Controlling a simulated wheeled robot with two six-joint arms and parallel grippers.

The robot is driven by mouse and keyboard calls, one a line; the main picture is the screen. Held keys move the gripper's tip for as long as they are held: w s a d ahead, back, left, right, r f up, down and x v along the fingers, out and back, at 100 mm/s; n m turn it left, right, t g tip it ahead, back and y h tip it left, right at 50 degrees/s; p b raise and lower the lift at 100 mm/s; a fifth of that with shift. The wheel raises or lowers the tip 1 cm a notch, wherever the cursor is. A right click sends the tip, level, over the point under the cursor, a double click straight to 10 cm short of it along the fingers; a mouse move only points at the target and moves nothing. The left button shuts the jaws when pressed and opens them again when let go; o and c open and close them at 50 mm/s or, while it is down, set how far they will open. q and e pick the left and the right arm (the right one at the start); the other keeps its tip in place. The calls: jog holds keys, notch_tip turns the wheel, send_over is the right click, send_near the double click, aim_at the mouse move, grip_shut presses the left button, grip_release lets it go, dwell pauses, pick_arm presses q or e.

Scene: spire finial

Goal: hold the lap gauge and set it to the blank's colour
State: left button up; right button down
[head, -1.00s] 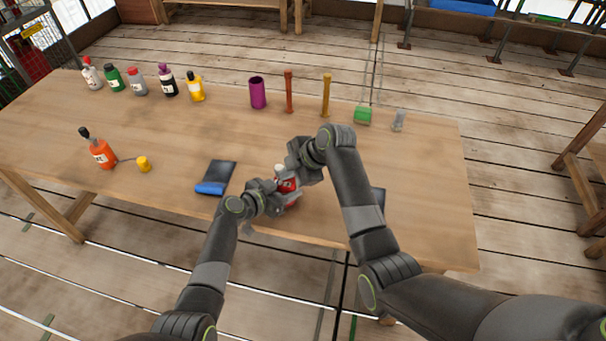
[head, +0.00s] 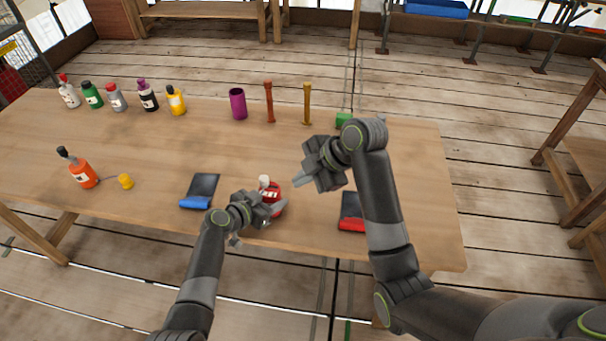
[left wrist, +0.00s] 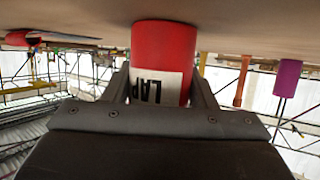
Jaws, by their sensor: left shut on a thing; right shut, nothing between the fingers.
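The lap gauge (head: 275,196) is a red cylinder with a white label and a pale top, near the front edge of the table (head: 130,225). In the left wrist view the red gauge (left wrist: 163,50) sits between the fingers, its "LAP" label appearing upside down. My left gripper (head: 268,203) is shut on it. My right gripper (head: 300,180) is shut and empty, in the air to the right of the gauge and apart from it. A purple tube (head: 238,103), a red rod (head: 269,100) and an ochre rod (head: 307,103) stand at the back. I cannot tell which thing is the blank.
Several coloured bottles, including a yellow one (head: 176,101), stand at the back left. An orange bottle (head: 80,169) and a yellow cap (head: 125,181) are at the left. A blue-edged dark pad (head: 202,188) and a red-edged one (head: 351,213) flank the gauge. A green block (head: 343,119) is behind.

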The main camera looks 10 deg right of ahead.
dwell(0.3)
pick_arm(q)
jog(key=o, duration=1.1)
